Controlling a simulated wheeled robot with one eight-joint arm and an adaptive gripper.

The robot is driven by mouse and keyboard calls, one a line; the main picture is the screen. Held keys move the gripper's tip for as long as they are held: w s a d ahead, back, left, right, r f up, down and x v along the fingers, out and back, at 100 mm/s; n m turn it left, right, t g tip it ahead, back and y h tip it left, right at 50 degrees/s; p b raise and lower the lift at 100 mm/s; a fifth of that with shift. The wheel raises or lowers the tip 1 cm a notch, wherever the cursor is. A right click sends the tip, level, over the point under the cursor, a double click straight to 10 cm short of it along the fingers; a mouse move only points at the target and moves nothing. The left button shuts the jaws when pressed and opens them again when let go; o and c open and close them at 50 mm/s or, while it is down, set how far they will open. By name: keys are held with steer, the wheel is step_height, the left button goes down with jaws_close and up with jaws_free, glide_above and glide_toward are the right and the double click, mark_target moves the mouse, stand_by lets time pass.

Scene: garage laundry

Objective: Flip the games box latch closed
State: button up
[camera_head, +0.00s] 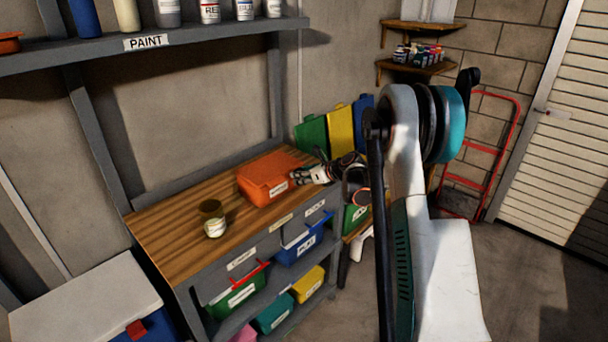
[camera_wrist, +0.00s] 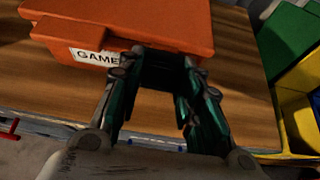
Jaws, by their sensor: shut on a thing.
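The orange games box (camera_head: 266,172) sits on the wooden workbench, and its lid looks lowered. In the wrist view the box (camera_wrist: 120,25) fills the top, with a white "GAME…" label (camera_wrist: 92,57) on its front. My gripper (camera_head: 300,177) is at the right front of the box. In the wrist view my gripper (camera_wrist: 166,68) has its two fingers at the box front, right of the label. A dark piece between the fingertips, apparently the latch (camera_wrist: 167,72), is what they are shut on. The fingers and shadow hide most of it, so its position cannot be told.
The workbench (camera_head: 165,226) also holds a small open jar (camera_head: 215,228) and a dark round lid (camera_head: 210,208). Green (camera_head: 311,134) and yellow (camera_head: 340,128) bins stand beyond the bench. A paint shelf (camera_head: 220,33) hangs above. Labelled bins fill the shelves below.

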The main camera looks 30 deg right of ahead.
steer(key=shift+w, duration=0.1)
stand_by(0.3)
steer(key=o, duration=1.1)
steer(key=shift+c, duration=0.2)
steer(key=shift+r, duration=0.1)
steer(key=v, duration=1.2)
steer(key=shift+a+r, duration=0.15)
steer(key=shift+r, duration=0.05)
steer(key=shift+w, duration=0.1)
